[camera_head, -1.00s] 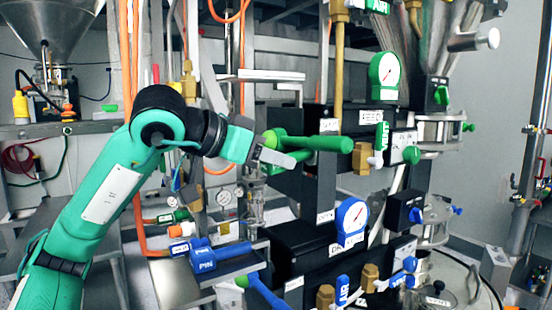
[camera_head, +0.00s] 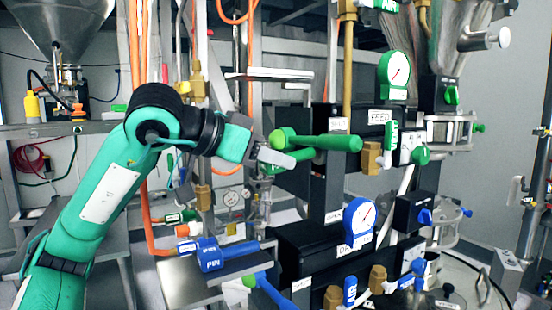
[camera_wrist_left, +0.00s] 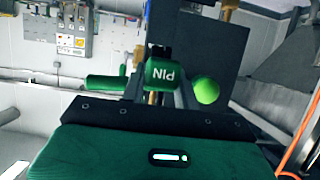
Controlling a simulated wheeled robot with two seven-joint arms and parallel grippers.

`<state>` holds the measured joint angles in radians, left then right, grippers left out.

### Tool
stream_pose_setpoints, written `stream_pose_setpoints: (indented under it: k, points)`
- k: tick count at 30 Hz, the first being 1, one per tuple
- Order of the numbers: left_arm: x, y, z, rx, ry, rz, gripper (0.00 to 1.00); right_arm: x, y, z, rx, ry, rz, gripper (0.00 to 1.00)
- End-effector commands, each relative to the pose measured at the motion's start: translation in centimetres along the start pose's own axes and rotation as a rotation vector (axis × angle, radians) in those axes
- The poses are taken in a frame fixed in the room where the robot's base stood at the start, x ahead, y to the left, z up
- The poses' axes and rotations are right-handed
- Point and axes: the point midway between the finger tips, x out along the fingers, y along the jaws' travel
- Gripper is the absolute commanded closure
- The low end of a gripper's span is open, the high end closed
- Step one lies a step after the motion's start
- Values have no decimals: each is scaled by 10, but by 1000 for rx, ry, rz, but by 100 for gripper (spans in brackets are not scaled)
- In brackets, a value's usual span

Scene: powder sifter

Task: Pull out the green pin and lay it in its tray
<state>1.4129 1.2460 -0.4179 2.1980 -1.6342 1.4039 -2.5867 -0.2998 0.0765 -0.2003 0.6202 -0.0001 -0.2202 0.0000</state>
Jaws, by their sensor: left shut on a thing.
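In the head view the gripper is beside the upper black block, where a long green bar (camera_head: 325,143) sticks out to the right. The gripper and bar partly hide the pin there, and I cannot tell whether it is clear of its hole. A green round knob (camera_wrist_left: 206,90) is right of the fingers in the wrist view. I cannot clearly make out the green pin's tray.
A blue pin (camera_head: 212,256) lies on the grey shelf (camera_head: 185,285) below the gripper. A blue lever (camera_head: 272,293) sticks out nearby. Green and blue gauges (camera_head: 394,75), valves and orange hoses (camera_head: 136,130) crowd the machine. Open air lies between gripper and shelf.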

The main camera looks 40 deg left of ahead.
Motion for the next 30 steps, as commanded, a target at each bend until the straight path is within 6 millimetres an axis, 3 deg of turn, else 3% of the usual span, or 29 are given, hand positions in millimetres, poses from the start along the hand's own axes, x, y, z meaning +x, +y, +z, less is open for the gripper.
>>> stream_pose_setpoints:
  k: [30]
  points:
    - [-24, 0, 10, 0, 0, -2, 94, 10, 5, 2, -2, -1, 5, 64]
